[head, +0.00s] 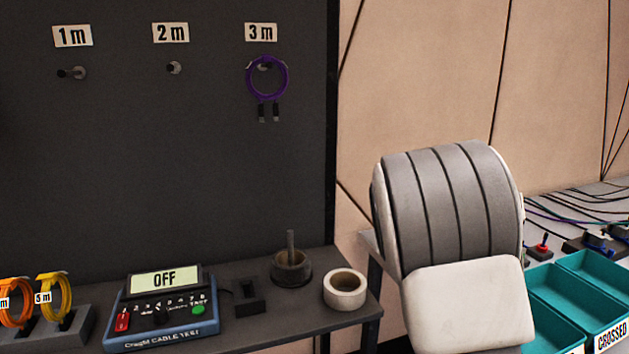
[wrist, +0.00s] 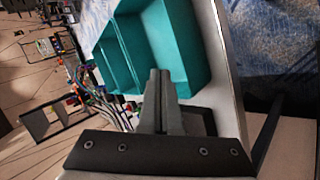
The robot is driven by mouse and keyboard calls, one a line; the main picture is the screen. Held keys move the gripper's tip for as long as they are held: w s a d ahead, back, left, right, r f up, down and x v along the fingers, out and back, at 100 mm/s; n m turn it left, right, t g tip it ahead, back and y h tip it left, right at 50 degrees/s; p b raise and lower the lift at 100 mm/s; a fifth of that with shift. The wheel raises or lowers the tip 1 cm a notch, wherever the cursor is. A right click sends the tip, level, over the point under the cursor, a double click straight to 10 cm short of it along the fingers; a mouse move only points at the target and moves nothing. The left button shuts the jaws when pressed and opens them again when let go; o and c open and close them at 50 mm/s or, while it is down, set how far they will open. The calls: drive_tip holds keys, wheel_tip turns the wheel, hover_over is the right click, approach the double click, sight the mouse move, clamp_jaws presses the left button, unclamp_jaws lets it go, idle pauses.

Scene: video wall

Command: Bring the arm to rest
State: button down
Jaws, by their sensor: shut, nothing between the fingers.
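My arm stands in the right half of the head view, with a grey ribbed joint and a white link; the gripper itself is out of that view. In the wrist view my gripper (wrist: 159,75) is shut, its two dark fingers together with nothing between them. The fingers point toward teal bins (wrist: 150,45) on a table. I cannot tell how far the fingertips are from the bins.
A dark bench holds a cable tester (head: 160,312) reading OFF, a white tape roll (head: 344,290) and coiled cables (head: 55,298). A purple cable (head: 267,78) hangs on the 3 m peg. Teal bins (head: 590,290) and loose cables lie at the right.

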drive_tip(key=s+a+r+n+t+y, duration=0.1)
drive_tip(key=s+a+r+t+y, duration=0.15)
drive_tip(key=s+a, duration=0.45)
drive_tip(key=s+a+r+n+t+y, duration=0.15)
drive_tip(key=s+a+y, duration=0.3)
drive_tip(key=s, duration=0.45)
drive_tip(key=s+a+r+t+y, duration=0.2)
drive_tip(key=s+a+r+y, duration=0.1)
drive_tip(key=s+a, duration=0.35)
wheel_tip(320, 180, up, 23)
drive_tip(key=s+p, duration=0.1)
drive_tip(key=p, duration=2.3)
drive_tip(key=shift+d+r, duration=0.15)
drive_tip(key=shift+s, duration=0.1)
